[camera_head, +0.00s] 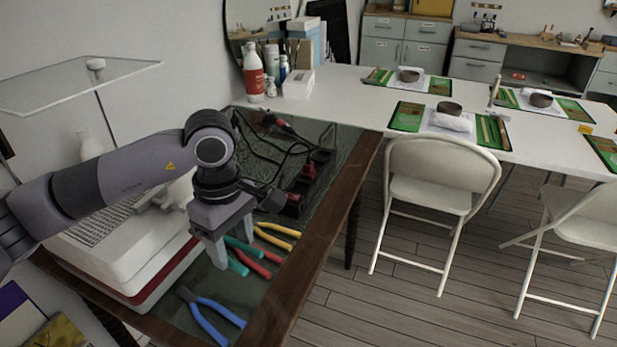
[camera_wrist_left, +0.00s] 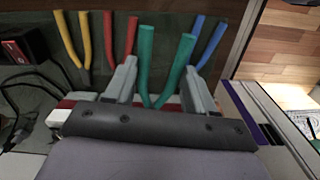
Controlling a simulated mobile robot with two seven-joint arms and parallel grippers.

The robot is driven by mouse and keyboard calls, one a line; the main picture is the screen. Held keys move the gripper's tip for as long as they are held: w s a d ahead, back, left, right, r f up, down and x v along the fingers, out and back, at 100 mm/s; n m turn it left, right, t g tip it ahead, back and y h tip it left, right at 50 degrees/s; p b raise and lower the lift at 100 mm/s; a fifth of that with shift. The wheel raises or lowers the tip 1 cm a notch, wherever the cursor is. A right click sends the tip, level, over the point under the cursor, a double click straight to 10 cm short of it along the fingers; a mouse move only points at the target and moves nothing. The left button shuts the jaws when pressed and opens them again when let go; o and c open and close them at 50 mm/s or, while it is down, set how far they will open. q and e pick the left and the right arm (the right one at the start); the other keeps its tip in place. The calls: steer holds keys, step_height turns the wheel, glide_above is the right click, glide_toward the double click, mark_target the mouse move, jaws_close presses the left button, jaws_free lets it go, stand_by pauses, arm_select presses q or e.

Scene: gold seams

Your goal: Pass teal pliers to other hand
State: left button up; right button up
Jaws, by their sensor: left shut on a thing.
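The teal pliers (camera_head: 243,246) are under my left gripper (camera_head: 231,250), over the dark green top of the wooden-edged table. In the left wrist view the two teal handles (camera_wrist_left: 147,50) spread out between the fingers of my left gripper (camera_wrist_left: 160,78). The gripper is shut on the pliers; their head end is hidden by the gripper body. Whether the pliers touch the table is hard to tell. My right gripper is in neither view.
Red pliers (camera_head: 262,268) and yellow pliers (camera_head: 277,236) lie close beside the teal ones. Blue pliers (camera_head: 212,312) lie nearer the front. A black strip with cables (camera_head: 305,185) lies behind. A white-and-red machine (camera_head: 125,255) stands left. White chairs (camera_head: 440,185) stand right.

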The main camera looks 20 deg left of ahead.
arm_select(q)
steer(key=d+r+m+p, duration=0.4)
steer(key=r+m+p, duration=0.2)
steer(key=m, duration=0.9)
steer(key=p, duration=0.2)
steer(key=shift+r+m+p, duration=0.3)
steer(key=shift+r+p, duration=0.05)
steer(key=shift+p, duration=0.05)
steer(key=shift+d, duration=0.15)
